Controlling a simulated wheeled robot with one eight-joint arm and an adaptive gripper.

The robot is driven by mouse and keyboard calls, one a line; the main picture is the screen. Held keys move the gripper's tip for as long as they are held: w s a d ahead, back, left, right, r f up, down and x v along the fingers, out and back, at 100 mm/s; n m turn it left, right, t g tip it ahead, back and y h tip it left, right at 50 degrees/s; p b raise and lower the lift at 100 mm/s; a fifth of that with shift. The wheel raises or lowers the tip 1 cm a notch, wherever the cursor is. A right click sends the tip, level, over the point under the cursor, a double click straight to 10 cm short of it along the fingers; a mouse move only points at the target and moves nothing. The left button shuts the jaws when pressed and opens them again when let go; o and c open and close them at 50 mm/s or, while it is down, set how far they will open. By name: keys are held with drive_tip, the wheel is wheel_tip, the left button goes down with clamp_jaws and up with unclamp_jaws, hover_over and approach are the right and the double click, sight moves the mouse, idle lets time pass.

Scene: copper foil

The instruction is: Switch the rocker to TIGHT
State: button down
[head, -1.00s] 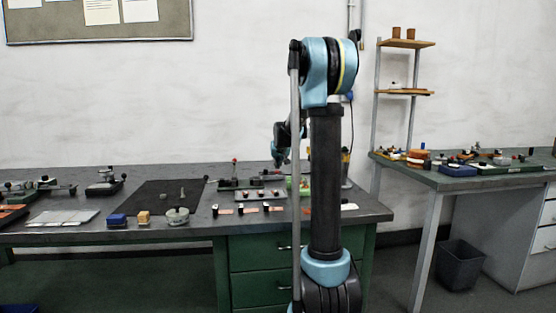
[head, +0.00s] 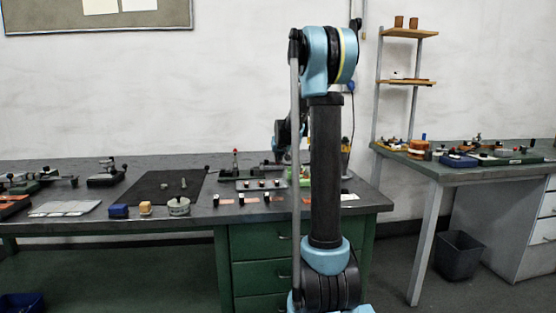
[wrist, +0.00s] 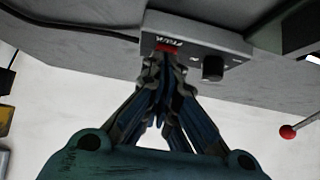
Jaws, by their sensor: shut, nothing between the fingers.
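In the wrist view a grey control box (wrist: 200,50) carries a small red rocker (wrist: 168,47) with white lettering beside it, too small to read for sure. My gripper (wrist: 161,60) is shut with nothing between its fingers. Its fingertips are right at the rocker and partly cover it; I cannot tell whether they touch it. Which way the rocker is tilted is also unclear. In the head view my arm hides the gripper's fingers, and I cannot make out the rocker there.
A black knob (wrist: 212,68) sits on the same box, close beside the fingers. A red-balled lever (wrist: 288,131) stands off to the right in the wrist view. The bench (head: 70,228) holds a dark mat (head: 150,191) and several small fixtures. A second bench (head: 460,172) stands at right.

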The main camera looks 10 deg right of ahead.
drive_tip(key=shift+w, duration=0.1)
drive_tip(key=shift+w+r, duration=0.3)
drive_tip(key=shift+w, duration=0.35)
drive_tip(key=shift+r, duration=0.25)
drive_tip(key=r, duration=0.3)
drive_tip(key=shift+s+r, duration=0.25)
drive_tip(key=s+f+v, duration=0.1)
drive_tip(key=v, duration=0.8)
drive_tip(key=shift+s+r, duration=0.25)
drive_tip(key=shift+r, duration=0.05)
